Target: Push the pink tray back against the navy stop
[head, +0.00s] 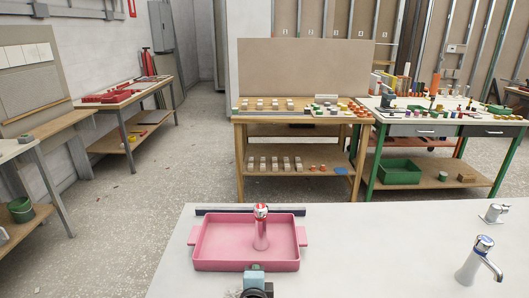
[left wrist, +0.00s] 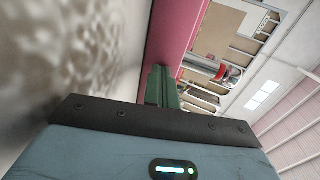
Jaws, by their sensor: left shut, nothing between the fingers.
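The pink tray (head: 215,263) with two side handles sits on the pale counter. A bottle-like item (head: 261,232) with a red and white top stands in it. The navy stop (head: 225,211) is a dark bar along the tray's back edge; I cannot tell whether they touch. My left gripper (head: 255,268) is at the middle of the tray's front wall, shut and empty. In the left wrist view its green fingers (left wrist: 161,88) are together, close to the pink tray wall (left wrist: 174,40); contact is not clear. My right gripper is not in view.
A chrome tap (head: 478,262) and a smaller fitting (head: 494,213) stand at the right of the counter (head: 370,255). The counter is clear between tray and tap. Beyond its back edge are floor and workbenches (head: 300,119) with small parts.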

